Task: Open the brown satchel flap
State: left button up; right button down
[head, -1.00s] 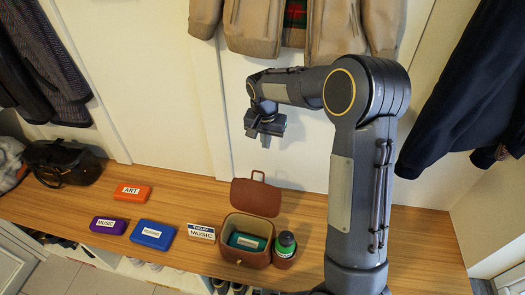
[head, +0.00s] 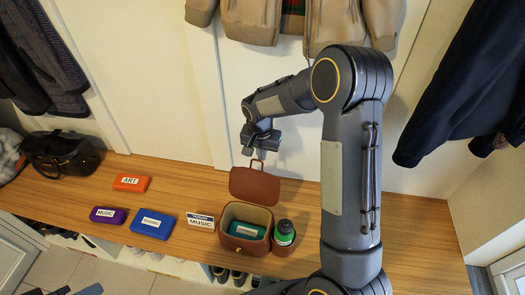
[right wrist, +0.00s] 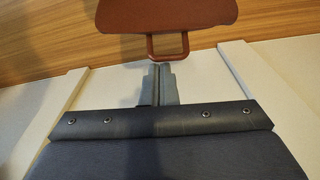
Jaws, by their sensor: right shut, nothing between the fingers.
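The brown satchel (head: 231,212) stands on the wooden bench with its flap (head: 255,186) raised upright at the back, so its mouth is open. A teal case (head: 247,230) with a white label lies inside. A handle loop sits at the flap's top edge. My right gripper (head: 261,152) is above the flap, its fingers shut and empty, close to the loop. In the right wrist view the shut fingers (right wrist: 158,84) point at the flap's handle loop (right wrist: 168,47); I cannot tell whether they touch it. My left gripper is not in view.
A green and black bottle (head: 284,233) stands at the satchel's right side. A "TODAY MUSIC" sign (head: 200,221), blue case (head: 152,224), purple case (head: 108,215) and orange case (head: 131,183) are to the left. A black bag (head: 60,155) lies far left. Jackets hang above.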

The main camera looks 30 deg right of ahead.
aim_at(258, 175)
jog(key=s+a, duration=0.1)
jog(key=s+a+r, duration=0.1)
jog(key=s, duration=0.1)
jog(key=shift+a+r, duration=0.2)
jog(key=shift+a, duration=0.2)
jog(key=shift+r, duration=0.55)
notch_tip(258, 175, up, 7)
jog(key=shift+s+a, duration=0.25)
jog(key=shift+s, duration=0.05)
